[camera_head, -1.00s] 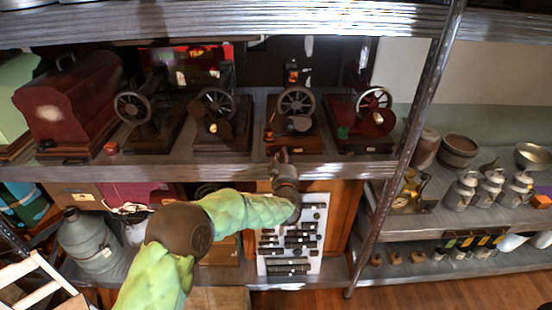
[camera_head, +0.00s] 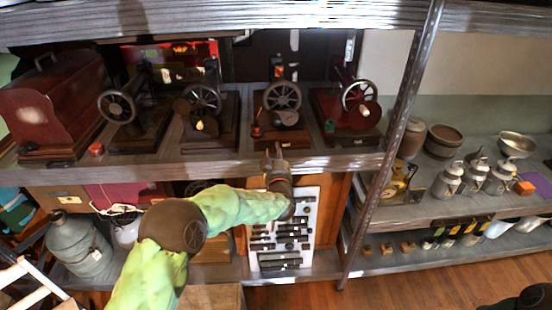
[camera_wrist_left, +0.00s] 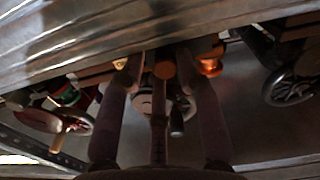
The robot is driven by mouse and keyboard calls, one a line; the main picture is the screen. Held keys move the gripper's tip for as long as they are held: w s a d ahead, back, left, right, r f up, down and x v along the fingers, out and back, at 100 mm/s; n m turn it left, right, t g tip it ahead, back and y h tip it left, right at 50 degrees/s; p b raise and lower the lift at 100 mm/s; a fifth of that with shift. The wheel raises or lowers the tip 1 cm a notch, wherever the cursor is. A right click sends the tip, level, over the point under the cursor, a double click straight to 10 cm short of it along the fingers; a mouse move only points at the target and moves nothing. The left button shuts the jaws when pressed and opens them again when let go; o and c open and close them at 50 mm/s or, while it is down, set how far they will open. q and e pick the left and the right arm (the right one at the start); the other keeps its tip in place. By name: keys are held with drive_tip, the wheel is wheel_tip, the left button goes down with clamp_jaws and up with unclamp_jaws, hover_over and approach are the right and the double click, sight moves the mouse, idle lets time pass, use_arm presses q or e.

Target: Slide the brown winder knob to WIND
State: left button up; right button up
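A dark sewing machine with a spoked wheel (camera_head: 283,96) stands on a wooden base on the middle shelf. My left gripper (camera_head: 274,153) is at the front shelf edge, just in front of that base. The knob is not clear in the head view, and no WIND marking is readable.
Other machines stand on both sides, including a red one (camera_head: 344,105) to the right. The shelf's front edge (camera_head: 210,168) runs close by the gripper. A slanted metal post (camera_head: 392,120) is farther right. A board of dark parts (camera_head: 285,240) is below.

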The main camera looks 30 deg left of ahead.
use_arm(q)
drive_tip(key=v, duration=1.2)
drive_tip(key=shift+w, duration=0.1)
idle(0.4)
